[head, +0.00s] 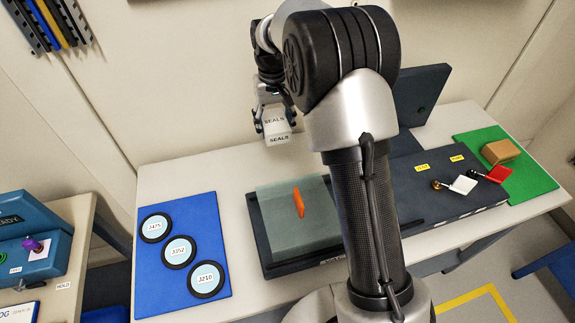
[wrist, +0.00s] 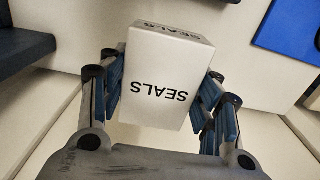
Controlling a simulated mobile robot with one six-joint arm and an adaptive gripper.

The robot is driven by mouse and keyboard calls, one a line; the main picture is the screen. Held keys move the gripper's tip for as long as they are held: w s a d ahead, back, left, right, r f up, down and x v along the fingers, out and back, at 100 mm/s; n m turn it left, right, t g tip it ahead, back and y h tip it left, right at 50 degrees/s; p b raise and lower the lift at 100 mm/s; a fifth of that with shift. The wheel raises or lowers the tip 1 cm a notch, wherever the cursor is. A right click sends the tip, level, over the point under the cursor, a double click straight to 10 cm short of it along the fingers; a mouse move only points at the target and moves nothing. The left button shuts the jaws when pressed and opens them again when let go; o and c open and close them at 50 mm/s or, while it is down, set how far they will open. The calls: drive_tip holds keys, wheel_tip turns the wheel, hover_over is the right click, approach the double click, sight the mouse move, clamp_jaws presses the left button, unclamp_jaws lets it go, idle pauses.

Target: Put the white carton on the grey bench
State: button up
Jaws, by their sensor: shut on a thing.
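The white carton (head: 276,124), labelled SEALS, is held in my gripper (head: 273,108) in the head view, over the back part of the long pale bench (head: 210,170), near the wall. In the wrist view, the carton (wrist: 165,80) sits between the blue-padded fingers of my gripper (wrist: 165,95), which are shut on its sides. The bench top looks pale grey to cream. I cannot tell exactly how high the carton is above it.
Bare bench shows behind the blue mat.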

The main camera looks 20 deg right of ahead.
sight(277, 169)
wheel_tip(277, 169, down, 17)
drive_tip(key=b, duration=0.4)
drive_tip(key=shift+r+b, duration=0.1)
drive_tip(key=shift+b, duration=0.2)
drive_tip(key=o, duration=1.1)
